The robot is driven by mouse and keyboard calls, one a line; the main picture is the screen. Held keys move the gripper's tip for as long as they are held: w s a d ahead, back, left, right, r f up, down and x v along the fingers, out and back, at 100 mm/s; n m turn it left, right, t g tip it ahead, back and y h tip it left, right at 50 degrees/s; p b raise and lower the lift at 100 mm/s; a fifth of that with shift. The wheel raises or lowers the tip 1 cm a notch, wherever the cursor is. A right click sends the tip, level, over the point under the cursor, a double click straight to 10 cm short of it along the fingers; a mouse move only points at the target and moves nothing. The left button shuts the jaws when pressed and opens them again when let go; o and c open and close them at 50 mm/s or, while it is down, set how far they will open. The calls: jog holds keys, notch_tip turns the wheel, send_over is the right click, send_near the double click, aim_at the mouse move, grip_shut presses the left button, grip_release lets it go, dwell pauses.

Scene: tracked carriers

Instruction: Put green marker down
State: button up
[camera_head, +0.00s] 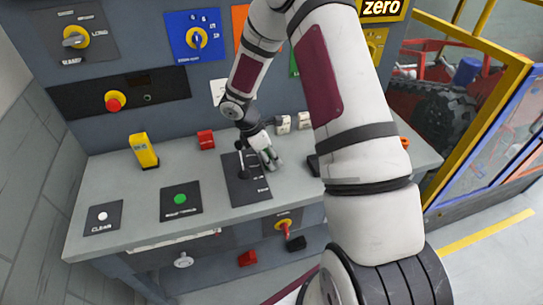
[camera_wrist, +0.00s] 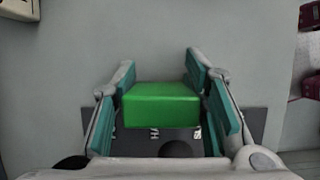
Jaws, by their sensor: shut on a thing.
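The green marker (camera_wrist: 161,104) is a plain green block in the wrist view. It sits between the two teal-padded fingers of my gripper (camera_wrist: 160,78), which is shut on it. In the head view my gripper (camera_head: 267,158) is low over the grey console top (camera_head: 215,185), beside a black lever plate (camera_head: 247,190). The marker is too small to make out there. I cannot tell whether its underside touches the console.
A black lever (camera_head: 241,160) stands just left of my gripper. A yellow block (camera_head: 143,151) and a red block (camera_head: 206,140) stand farther left. Small pale blocks (camera_head: 283,124) are behind. Green (camera_head: 180,199) and white (camera_head: 103,216) buttons lie front left.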

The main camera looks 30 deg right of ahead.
jog(key=shift+f, duration=0.1)
jog(key=o, duration=0.9)
jog(key=shift+o, duration=1.3)
